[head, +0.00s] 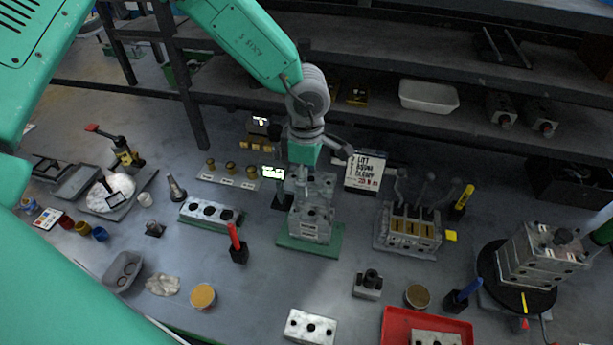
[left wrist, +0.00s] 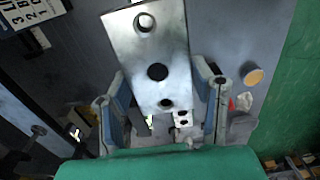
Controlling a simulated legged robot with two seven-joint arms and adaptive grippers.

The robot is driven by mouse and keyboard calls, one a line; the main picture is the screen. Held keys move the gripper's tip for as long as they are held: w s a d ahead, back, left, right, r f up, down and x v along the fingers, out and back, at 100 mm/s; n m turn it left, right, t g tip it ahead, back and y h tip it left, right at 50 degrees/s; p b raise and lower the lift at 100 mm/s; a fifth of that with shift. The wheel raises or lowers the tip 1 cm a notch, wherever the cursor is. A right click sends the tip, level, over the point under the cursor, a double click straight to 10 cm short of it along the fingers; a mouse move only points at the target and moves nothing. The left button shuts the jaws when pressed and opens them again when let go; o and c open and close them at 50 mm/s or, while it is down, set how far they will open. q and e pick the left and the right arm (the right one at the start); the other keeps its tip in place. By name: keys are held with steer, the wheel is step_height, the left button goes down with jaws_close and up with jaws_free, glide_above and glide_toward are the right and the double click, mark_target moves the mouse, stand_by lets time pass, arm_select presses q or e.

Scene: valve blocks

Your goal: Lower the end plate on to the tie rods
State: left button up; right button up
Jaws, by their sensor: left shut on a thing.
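The end plate (left wrist: 150,50) is a flat silver plate with several dark round holes. It lies between the two fingers of my left gripper (left wrist: 162,95) in the left wrist view. In the head view my left gripper (head: 308,172) is over the grey metal valve block (head: 310,225) on a green base (head: 330,242). The arm and fingers partly hide the plate there. I cannot make out the tie rods or whether the plate touches anything. At the right edge, a green part of what looks like my right gripper (head: 600,234) shows; its fingers are unclear.
A second block stack (head: 540,258) stands on a black round turntable at the right. A fixture with brass parts (head: 410,230) stands right of the green base. A sign (head: 365,170) is behind it. A holed block (head: 210,213) lies left. A red tray (head: 395,325) is in front.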

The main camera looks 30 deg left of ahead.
arm_select(q)
steer(key=shift+d+r, duration=0.1)
steer(key=shift+d, duration=0.1)
steer(key=shift+a, duration=0.75)
steer(key=shift+d, duration=1.35)
steer(key=shift+a, duration=0.5)
steer(key=shift+d, duration=0.4)
arm_select(e)
steer(key=shift+d+f, duration=0.1)
steer(key=shift+d, duration=0.3)
arm_select(q)
steer(key=shift+a+f, duration=0.35)
steer(key=shift+f, duration=0.3)
steer(key=shift+f+b, duration=0.15)
steer(key=shift+b, duration=0.15)
arm_select(e)
steer(key=shift+a+f, duration=0.25)
